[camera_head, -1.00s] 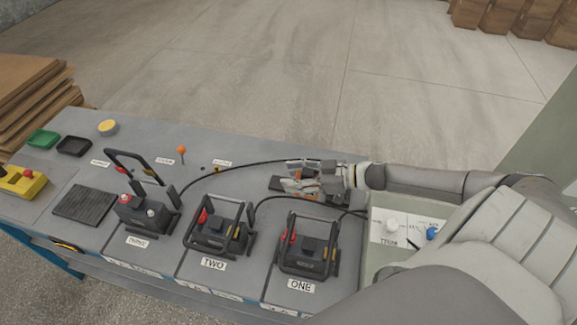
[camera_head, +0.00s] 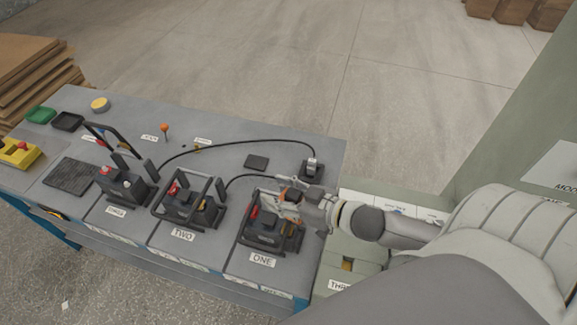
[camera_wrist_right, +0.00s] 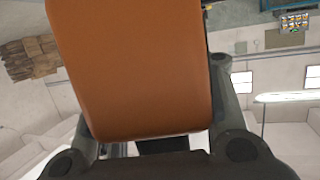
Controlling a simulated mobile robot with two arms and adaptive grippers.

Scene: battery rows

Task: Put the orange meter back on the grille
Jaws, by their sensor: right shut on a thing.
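The orange meter (camera_head: 289,194) is held in my right gripper (camera_head: 287,205), which is shut on it. The meter's broad orange face fills much of the right wrist view (camera_wrist_right: 135,65). In the head view the gripper hides most of the meter and appears over the back right part of battery ONE (camera_head: 262,232). The height of the gripper above the battery is hard to tell. The grille, a dark ribbed mat (camera_head: 68,173), lies bare at the left of the bench, far from the gripper. My left gripper is out of view.
Battery TWO (camera_head: 188,207) and a third battery (camera_head: 122,187) with a raised handle stand between the gripper and the grille. Black cables arch behind them to a dark clamp (camera_head: 313,168). A small dark pad (camera_head: 256,162) lies bare. An orange-topped stick (camera_head: 164,130) stands behind.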

